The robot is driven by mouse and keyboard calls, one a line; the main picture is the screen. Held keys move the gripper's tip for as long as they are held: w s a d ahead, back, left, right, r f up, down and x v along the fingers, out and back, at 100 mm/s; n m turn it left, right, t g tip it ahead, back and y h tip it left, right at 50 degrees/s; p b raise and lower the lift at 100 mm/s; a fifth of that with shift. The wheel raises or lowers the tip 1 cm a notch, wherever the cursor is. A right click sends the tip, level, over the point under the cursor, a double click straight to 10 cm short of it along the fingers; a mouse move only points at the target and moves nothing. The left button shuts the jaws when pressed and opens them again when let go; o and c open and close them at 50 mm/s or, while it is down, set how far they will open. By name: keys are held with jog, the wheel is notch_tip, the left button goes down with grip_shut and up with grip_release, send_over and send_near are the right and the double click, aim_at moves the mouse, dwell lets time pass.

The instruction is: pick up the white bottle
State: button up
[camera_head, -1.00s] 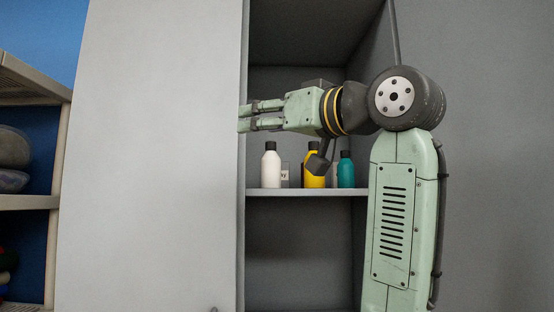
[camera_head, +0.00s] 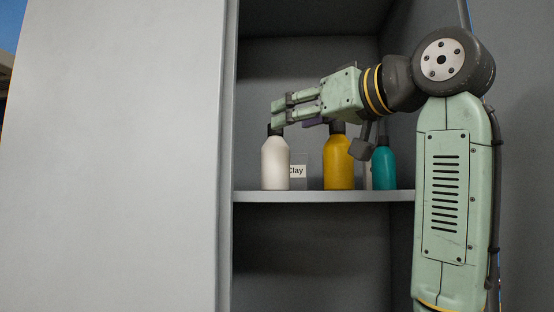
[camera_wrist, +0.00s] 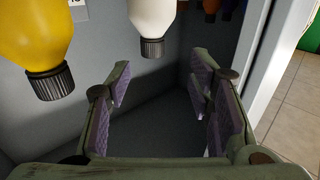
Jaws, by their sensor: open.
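The white bottle (camera_head: 275,164) with a dark cap stands upright on the cabinet shelf, at the left of the row. My gripper (camera_head: 279,112) is open and empty. In the head view its fingertips overlap the top of the bottle's cap. The wrist view shows the two fingers (camera_wrist: 160,88) spread apart with nothing between them. In that view the white bottle (camera_wrist: 152,14) hangs cap down near the top, beyond the fingertips. I cannot tell whether a finger touches the cap.
A yellow bottle (camera_head: 339,165) and a teal bottle (camera_head: 384,167) stand to the right. A "Clay" label (camera_head: 298,171) shows behind the white bottle. The shelf (camera_head: 320,196) has a cabinet wall on its right, and a large pale door or panel (camera_head: 110,160) is close on the left.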

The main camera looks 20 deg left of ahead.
aim_at(275, 157)
jog(key=p+x, duration=0.1)
jog(key=x, duration=0.3)
jog(key=p+x, duration=0.1)
jog(key=x, duration=0.3)
jog(key=shift+w+d+f+p, duration=0.15)
jog(key=shift+w+d+p, duration=0.15)
jog(key=shift+p, duration=0.1)
grip_shut()
dwell(0.4)
